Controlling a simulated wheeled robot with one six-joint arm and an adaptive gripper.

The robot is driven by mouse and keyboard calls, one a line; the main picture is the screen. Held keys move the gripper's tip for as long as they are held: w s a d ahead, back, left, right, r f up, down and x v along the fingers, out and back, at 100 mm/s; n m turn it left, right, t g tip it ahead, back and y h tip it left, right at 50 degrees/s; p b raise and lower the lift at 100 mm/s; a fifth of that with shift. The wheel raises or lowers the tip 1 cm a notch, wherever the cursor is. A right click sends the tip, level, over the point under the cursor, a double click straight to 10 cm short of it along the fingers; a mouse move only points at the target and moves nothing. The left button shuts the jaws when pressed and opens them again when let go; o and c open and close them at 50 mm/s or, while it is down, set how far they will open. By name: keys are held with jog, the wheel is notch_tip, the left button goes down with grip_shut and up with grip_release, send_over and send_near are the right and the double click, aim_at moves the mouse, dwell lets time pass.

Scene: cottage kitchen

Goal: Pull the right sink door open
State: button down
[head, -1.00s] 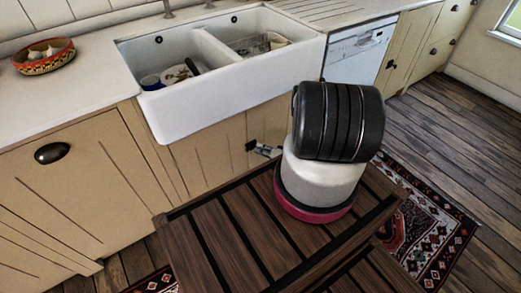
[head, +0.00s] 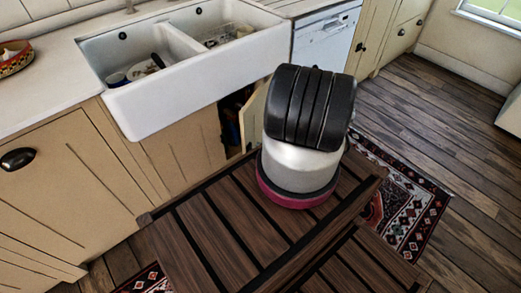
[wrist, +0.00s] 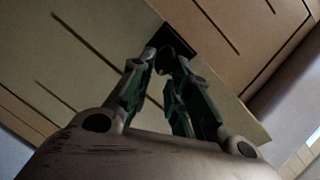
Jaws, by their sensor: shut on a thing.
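The right sink door (head: 253,117) is a beige panel under the white sink, standing ajar with a dark gap at its left edge. My arm hides part of it in the head view. My gripper (wrist: 167,58) is shut on the door's dark knob (wrist: 167,47), which shows between the fingertips. The gripper is hidden in the head view.
The left sink door (head: 185,145) is shut. The white sink (head: 190,75) holds dishes. A white dishwasher (head: 325,42) stands to the right of the sink. A patterned rug (head: 400,190) lies on the wooden floor, which is open at right.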

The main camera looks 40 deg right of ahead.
jog(key=c, duration=1.4)
grip_release()
jog(key=shift+w+d+f, duration=0.1)
jog(key=shift+d, duration=0.35)
jog(key=shift+a, duration=0.1)
jog(key=v, duration=1.2)
jog(key=shift+a, duration=0.1)
